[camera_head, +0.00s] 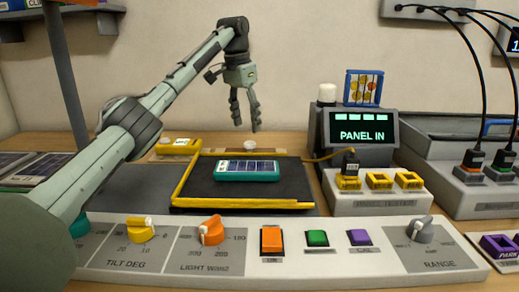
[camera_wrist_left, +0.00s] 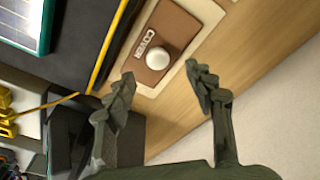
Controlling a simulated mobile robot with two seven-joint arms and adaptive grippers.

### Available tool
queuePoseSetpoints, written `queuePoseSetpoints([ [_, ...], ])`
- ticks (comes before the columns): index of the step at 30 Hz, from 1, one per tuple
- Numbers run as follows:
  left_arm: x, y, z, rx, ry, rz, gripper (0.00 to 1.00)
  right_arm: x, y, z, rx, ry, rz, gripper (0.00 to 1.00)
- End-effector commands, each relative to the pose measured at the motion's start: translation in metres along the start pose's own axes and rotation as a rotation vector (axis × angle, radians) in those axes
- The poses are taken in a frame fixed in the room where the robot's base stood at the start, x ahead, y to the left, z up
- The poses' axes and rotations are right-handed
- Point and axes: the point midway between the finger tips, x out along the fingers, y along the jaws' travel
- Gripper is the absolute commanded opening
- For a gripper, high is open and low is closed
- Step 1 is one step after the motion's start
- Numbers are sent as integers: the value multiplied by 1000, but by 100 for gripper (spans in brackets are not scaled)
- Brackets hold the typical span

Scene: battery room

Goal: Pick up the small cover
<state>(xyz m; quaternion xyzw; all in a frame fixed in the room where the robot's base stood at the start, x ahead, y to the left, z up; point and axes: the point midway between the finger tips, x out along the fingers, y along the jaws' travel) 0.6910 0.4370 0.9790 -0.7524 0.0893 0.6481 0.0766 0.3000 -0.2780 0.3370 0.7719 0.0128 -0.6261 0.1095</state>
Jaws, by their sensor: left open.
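In the left wrist view, a small round white cover (camera_wrist_left: 158,59) sits on a brown pad (camera_wrist_left: 178,30) marked COVER, which has a pale border. My left gripper (camera_head: 246,127) is open and empty, pointing down above the far side of the dark mat in the head view. In the left wrist view its two fingers (camera_wrist_left: 160,85) stand apart, with the cover beyond the tips and roughly between their lines. I see no contact. My right gripper is in neither view.
A teal-framed panel (camera_head: 247,170) lies on the dark mat (camera_head: 295,190) with yellow edge bars (camera_head: 190,180). A monitor (camera_head: 362,130) reading PANEL IN stands to the right. A control console (camera_head: 130,268) with knobs and buttons spans the front. Bare wood lies beyond the pad.

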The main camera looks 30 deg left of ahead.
Motion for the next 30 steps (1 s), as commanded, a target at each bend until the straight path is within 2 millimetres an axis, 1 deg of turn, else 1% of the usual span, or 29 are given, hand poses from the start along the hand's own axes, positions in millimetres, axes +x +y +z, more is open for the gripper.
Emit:
queuePoseSetpoints([
  [1,7,0,1,-1,-2,0,54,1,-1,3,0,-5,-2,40],
  [8,32,1,0,0,-3,-1,54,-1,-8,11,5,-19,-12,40],
  [12,54,2,-2,-1,-4,-1,54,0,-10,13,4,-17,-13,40],
  [15,67,2,-2,-1,-3,-1,54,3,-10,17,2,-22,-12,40],
  [20,74,3,-2,0,-2,0,54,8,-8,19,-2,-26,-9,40],
  [25,74,3,-2,0,-1,0,54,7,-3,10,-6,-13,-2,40],
  [30,74,3,-2,0,-1,0,33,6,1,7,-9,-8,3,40],
])
